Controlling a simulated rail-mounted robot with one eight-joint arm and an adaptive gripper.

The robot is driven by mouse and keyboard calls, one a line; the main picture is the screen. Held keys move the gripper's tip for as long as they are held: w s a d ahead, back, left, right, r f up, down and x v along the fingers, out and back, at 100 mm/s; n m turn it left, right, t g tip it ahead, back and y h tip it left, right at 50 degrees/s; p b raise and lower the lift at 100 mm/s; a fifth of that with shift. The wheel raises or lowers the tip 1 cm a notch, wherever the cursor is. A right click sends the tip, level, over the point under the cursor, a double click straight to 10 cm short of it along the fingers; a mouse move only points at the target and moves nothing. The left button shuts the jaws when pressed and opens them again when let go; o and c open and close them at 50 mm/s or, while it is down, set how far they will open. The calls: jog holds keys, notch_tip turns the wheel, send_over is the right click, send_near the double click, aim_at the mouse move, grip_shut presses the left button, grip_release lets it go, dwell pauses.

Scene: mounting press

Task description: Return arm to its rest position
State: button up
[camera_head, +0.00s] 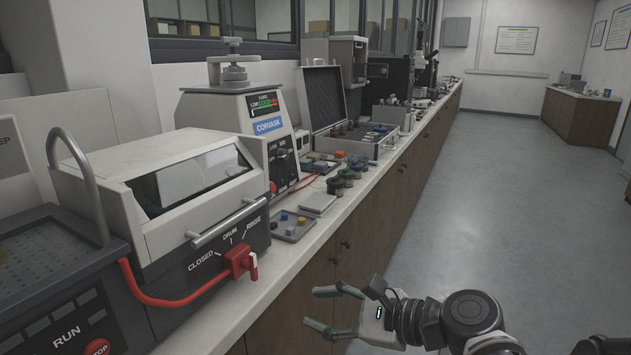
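My gripper (328,311) is at the lower middle of the view, in front of the cabinet fronts below the counter edge. Its two greenish fingers point left and stand wide apart, with nothing between them. My arm runs from the gripper to the lower right, over the floor. The gripper appears apart from the counter and from everything on it. The mounting press (238,108), a grey-white unit marked CORVASK with a screw knob on top, stands on the counter at upper left.
The counter (262,285) runs along the left into the distance. A machine with a red lever (240,262) is nearest. A small tray (290,232), several dark jars (340,184) and an open case (350,140) stand farther along. The floor (500,200) at right is clear.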

jog(key=s+d+f+n+h, duration=0.1)
jog(key=s+d+n+h, duration=0.4)
jog(key=d+n, duration=0.45)
jog(key=s+d+f+n+h, duration=0.1)
jog(key=s+d+n+h, duration=0.2)
jog(key=d+n+h, duration=0.6)
notch_tip(320, 180, up, 14)
jog(key=y+p, duration=0.2)
jog(key=p, duration=1.1)
jog(key=shift+d+m+p, duration=0.2)
jog(key=shift+m+p, duration=0.2)
jog(key=shift+m, duration=0.05)
